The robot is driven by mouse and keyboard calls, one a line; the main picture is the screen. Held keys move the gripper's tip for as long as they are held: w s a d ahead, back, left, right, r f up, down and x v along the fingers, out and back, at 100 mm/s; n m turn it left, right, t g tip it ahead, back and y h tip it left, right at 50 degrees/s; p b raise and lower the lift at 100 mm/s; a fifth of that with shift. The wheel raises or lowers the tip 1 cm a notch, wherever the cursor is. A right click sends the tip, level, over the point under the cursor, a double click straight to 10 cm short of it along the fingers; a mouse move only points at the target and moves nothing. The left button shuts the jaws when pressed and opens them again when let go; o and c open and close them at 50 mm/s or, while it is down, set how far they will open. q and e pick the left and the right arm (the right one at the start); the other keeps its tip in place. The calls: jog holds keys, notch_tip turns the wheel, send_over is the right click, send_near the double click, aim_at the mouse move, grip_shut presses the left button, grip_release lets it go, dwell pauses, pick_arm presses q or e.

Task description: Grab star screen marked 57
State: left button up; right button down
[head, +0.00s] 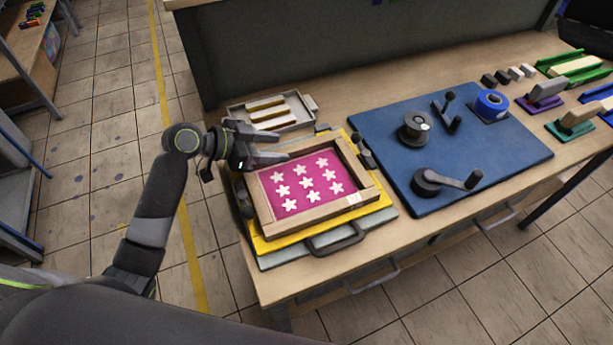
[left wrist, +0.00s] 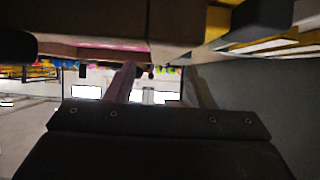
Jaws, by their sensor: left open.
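The star screen (head: 262,205) is a wooden frame around magenta mesh with several white stars. It lies flat on a yellow board near the table's left end. A small white label sits at its front right corner; its number is too small to read. My left gripper (head: 281,148) is open and empty at the screen's far left corner, fingers pointing right along the back edge. Whether it touches the frame I cannot tell. In the left wrist view the open fingers (left wrist: 160,86) are below a brown frame edge with a magenta strip. My right gripper is not in view.
The yellow board (head: 377,206) rests on a grey plate with a dark handle (head: 340,240). Behind is a grey tray (head: 236,113) with wooden-topped pieces. To the right are a blue mat (head: 515,150) with cranks and blue tape (head: 491,103), then several squeegees (head: 576,117).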

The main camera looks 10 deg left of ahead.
aim_at(292, 147)
pick_arm(q)
jog(key=shift+p+x, duration=0.45)
jog(key=shift+x, duration=1.55)
jog(key=shift+a, duration=0.1)
jog(key=shift+c, duration=0.2)
grip_shut()
jog(key=shift+w+r, duration=0.1)
